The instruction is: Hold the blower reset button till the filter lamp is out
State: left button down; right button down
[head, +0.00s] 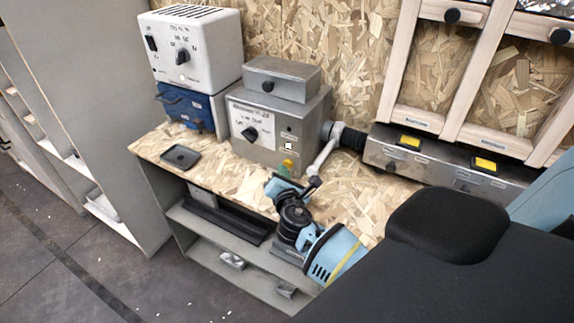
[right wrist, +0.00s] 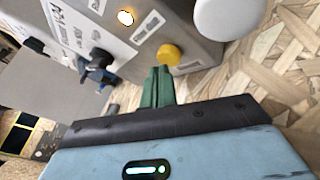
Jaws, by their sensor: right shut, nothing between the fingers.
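The grey metal box (head: 262,125) on the bench carries a label, a black knob and a small lit lamp (head: 288,146). In the right wrist view the lamp (right wrist: 126,17) glows warm white. A yellow button (right wrist: 169,54) sits below the lamp, and it also shows in the head view (head: 288,162). My right gripper (head: 286,172) is shut and empty, with its green fingertips (right wrist: 159,72) right in front of the button. I cannot tell whether they touch it. The small lettering is unreadable. My left gripper is out of view.
A white control box (head: 195,45) on a blue unit (head: 188,105) stands left of the grey box. A black tray (head: 180,157) lies on the bench. A grey pipe (head: 325,150) stands close right of the button. A long metal unit (head: 435,165) with yellow squares is farther right.

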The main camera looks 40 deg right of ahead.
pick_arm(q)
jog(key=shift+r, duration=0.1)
pick_arm(e)
jog(key=shift+d, duration=0.2)
jog(key=shift+w+d, duration=0.15)
jog(key=shift+d, duration=0.15)
dwell(1.2)
jog(key=shift+a, duration=0.1)
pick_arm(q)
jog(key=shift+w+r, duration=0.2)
pick_arm(e)
jog(key=shift+s+a, duration=0.35)
jog(key=shift+a, duration=0.45)
jog(key=shift+s+a, duration=0.1)
jog(key=shift+a, duration=0.1)
jog(key=shift+s+a+p, duration=0.15)
jog(key=shift+s+a, duration=0.15)
jog(key=shift+a, duration=0.4)
jog(key=shift+s+a+p, duration=0.15)
jog(key=shift+s+a, duration=0.1)
jog(key=shift+a, duration=0.45)
jog(key=shift+s+a+p, duration=0.15)
jog(key=shift+s+a, duration=0.15)
jog(key=shift+a, duration=0.4)
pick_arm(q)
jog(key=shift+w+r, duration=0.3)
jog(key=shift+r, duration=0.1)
